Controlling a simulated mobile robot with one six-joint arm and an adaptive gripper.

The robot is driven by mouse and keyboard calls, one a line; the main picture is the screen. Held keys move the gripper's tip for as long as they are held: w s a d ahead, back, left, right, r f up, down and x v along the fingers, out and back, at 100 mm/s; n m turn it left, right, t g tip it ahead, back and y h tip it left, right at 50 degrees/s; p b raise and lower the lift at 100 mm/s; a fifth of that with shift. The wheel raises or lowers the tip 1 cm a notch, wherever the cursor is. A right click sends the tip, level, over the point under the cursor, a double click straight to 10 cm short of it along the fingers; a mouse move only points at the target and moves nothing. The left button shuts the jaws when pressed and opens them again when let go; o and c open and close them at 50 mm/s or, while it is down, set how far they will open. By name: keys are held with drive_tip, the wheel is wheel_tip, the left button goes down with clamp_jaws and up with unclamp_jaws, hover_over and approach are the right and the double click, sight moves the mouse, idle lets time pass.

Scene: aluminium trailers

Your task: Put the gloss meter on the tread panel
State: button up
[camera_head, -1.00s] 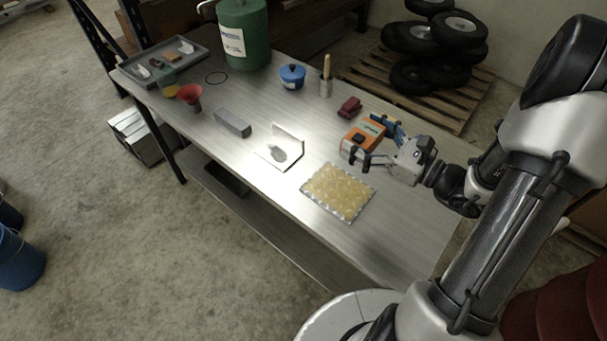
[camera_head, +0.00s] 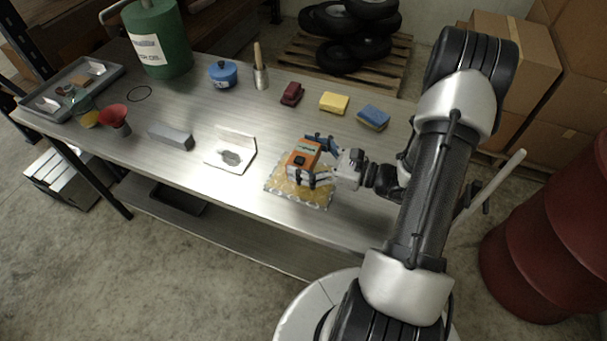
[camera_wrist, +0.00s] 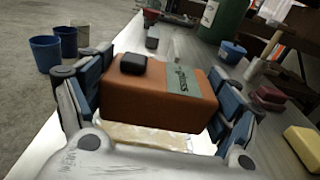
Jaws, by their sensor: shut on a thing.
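The gloss meter is an orange box (camera_head: 302,158) with a dark button and a grey-green label. My gripper (camera_head: 316,165) is shut on it, with a blue-padded finger on each side. In the wrist view the gloss meter (camera_wrist: 160,95) fills the middle between the fingers. The tread panel (camera_head: 316,199), a yellowish patterned sheet with a silvery edge, lies on the bench beneath the gloss meter and gripper, which hide much of it. A pale strip of the panel (camera_wrist: 150,137) shows below the box in the wrist view. I cannot tell whether the box touches the panel.
A bent metal plate (camera_head: 232,152) and a grey bar (camera_head: 171,136) lie left of the panel. A yellow block (camera_head: 334,102), a blue sponge (camera_head: 373,117) and a dark red block (camera_head: 291,93) lie behind. The bench's right end is partly hidden by my arm.

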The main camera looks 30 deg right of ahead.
drive_tip(key=shift+f+b, duration=0.8)
drive_tip(key=shift+f, duration=1.9)
drive_tip(key=shift+f, duration=0.15)
drive_tip(key=o, duration=1.1)
